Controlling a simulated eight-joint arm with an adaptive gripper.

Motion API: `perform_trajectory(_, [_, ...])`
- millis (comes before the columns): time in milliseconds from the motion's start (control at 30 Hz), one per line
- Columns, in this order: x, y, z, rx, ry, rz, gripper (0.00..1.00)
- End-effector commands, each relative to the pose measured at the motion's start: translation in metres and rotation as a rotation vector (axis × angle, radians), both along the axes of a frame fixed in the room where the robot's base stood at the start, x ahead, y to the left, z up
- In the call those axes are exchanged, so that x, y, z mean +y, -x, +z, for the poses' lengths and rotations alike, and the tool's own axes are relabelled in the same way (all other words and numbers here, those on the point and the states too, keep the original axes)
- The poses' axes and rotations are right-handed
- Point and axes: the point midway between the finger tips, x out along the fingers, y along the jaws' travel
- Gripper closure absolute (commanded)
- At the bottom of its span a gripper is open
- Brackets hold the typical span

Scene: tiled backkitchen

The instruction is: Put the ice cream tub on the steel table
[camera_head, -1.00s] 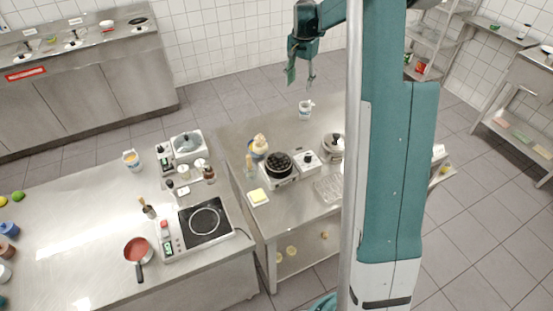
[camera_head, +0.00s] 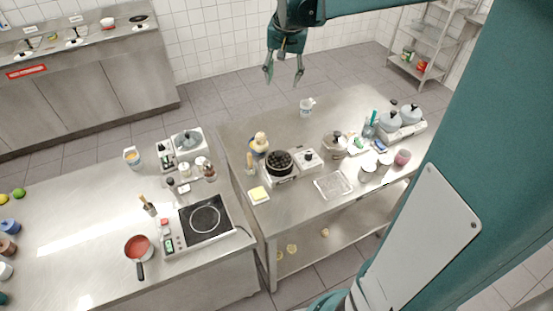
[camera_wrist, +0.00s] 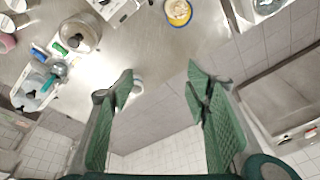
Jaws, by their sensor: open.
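The left counter holds an induction hob (camera_head: 206,221) and a red saucepan (camera_head: 138,247). Bare steel lies left of the hob.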

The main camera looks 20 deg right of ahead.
Motion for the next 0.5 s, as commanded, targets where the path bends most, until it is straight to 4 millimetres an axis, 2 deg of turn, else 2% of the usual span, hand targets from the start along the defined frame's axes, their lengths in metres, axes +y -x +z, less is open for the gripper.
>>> perform_trajectory(33, [0.008, 0.011, 0.004, -0.008, 0.005, 0.019, 0.52])
perform_trajectory(500, [0.066, 0.092, 0.025, -0.091, 0.059, 0.189, 0.52])
